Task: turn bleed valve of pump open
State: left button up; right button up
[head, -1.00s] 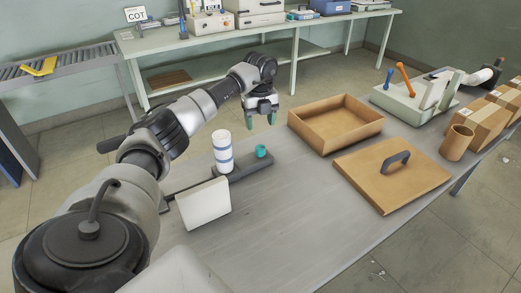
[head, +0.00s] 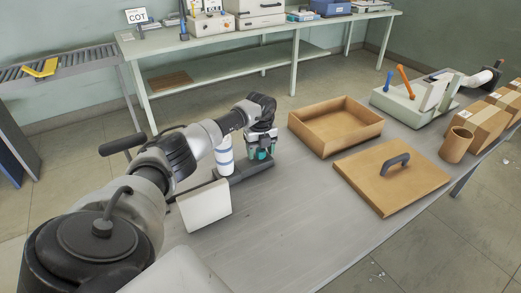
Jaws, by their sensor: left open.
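A small device on the grey table has a dark base bar (head: 250,170), a white cylinder with blue bands (head: 225,165) and a white upright panel (head: 204,206). A small teal knob (head: 262,154), which looks like the bleed valve, stands on the bar right of the cylinder. My left gripper (head: 262,156) points down over the knob with open jaws, its teal fingertips on either side of it. Whether they touch the knob cannot be told. My right gripper is not in view.
An open cardboard box (head: 335,140) and a brown lid with a dark handle (head: 390,178) lie to the right. Beyond are a machine with orange and blue levers (head: 412,98), a brown cup (head: 456,146) and cartons (head: 478,124). The table's front middle is clear.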

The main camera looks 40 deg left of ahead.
pick_arm(q)
jog(key=c, duration=0.9)
jog(key=shift+m, duration=0.3)
jog(key=m, duration=0.4)
jog(key=shift+w+b, duration=0.1)
jog(key=shift+b, duration=0.3)
jog(key=m, duration=0.4)
jog(key=shift+d+m+b, duration=0.1)
jog(key=shift+m+b, duration=0.2)
jog(key=shift+m, duration=0.1)
jog(key=m, duration=0.4)
jog(key=shift+m+b, duration=0.3)
jog(key=shift+b, duration=0.05)
jog(key=shift+m, duration=1.9)
